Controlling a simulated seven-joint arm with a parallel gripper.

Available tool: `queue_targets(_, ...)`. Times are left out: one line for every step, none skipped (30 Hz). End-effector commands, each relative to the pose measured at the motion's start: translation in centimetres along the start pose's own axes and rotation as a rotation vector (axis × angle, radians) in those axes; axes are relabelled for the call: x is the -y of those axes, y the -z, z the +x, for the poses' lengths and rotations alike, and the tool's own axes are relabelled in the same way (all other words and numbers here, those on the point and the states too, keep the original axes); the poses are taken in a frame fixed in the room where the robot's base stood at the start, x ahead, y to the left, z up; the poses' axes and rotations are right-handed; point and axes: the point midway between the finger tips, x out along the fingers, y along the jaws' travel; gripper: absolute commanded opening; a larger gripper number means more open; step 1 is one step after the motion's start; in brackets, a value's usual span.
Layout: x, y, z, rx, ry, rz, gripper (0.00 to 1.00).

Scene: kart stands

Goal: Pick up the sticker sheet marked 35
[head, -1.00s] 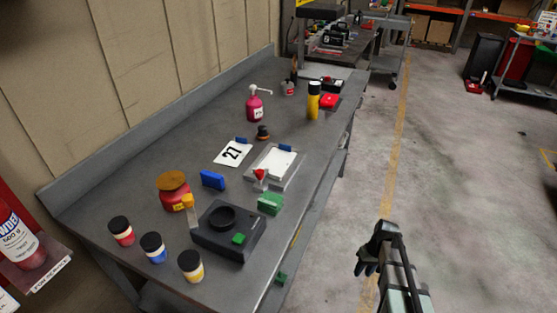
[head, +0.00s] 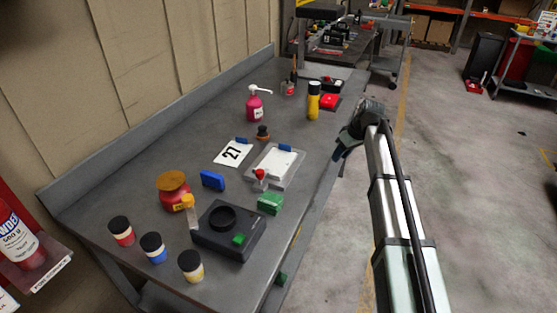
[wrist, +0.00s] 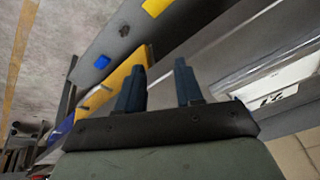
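No sheet that reads 35 can be made out. A white sheet marked 27 (head: 232,152) lies on the grey workbench (head: 205,115) with a blue piece at its top edge. To its right a white sheet with no legible marking (head: 278,163) lies on a grey tray (head: 291,178), also with a blue piece at its top. My gripper (head: 342,158) is at the bench's right edge, right of the tray. In the wrist view its two blue fingers (wrist: 160,84) are apart with nothing between them. A white sheet with partly legible dark digits (wrist: 275,98) shows there at right.
Near the tray are a blue block (head: 213,180), a green block (head: 270,203) and a black device (head: 229,232). Several lidded jars stand at the front left. A pink pump bottle (head: 254,108) and a yellow cylinder (head: 313,104) stand further back. The floor right of the bench is open.

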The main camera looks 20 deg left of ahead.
Motion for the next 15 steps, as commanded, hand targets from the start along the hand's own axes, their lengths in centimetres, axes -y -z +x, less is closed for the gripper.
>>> queue_targets(0.4, 2.0, -1.6, -0.016, -0.002, -0.035, 0.36)
queue_targets(0.8, 3.1, -2.5, -0.024, -0.002, -0.060, 0.36)
queue_targets(1.5, 4.4, -3.6, -0.031, 0.001, -0.096, 0.36)
queue_targets(2.2, 5.4, -4.5, -0.036, 0.004, -0.127, 0.36)
queue_targets(3.0, 6.5, -5.2, -0.039, 0.010, -0.163, 0.36)
queue_targets(4.3, 7.9, -6.2, -0.043, 0.019, -0.217, 0.36)
queue_targets(5.4, 8.8, -6.8, -0.042, 0.028, -0.261, 0.36)
queue_targets(6.5, 9.8, -7.3, -0.041, 0.037, -0.307, 0.36)
queue_targets(7.8, 10.7, -7.9, -0.037, 0.049, -0.360, 0.36)
queue_targets(8.7, 11.3, -8.2, -0.035, 0.056, -0.395, 0.36)
queue_targets(9.4, 11.7, -8.5, -0.033, 0.063, -0.425, 0.36)
queue_targets(10.3, 12.2, -8.8, -0.030, 0.071, -0.461, 0.36)
queue_targets(10.9, 12.6, -9.0, -0.030, 0.076, -0.482, 0.36)
queue_targets(11.3, 12.8, -9.2, -0.028, 0.081, -0.500, 0.36)
queue_targets(11.8, 13.0, -9.3, -0.027, 0.086, -0.518, 0.36)
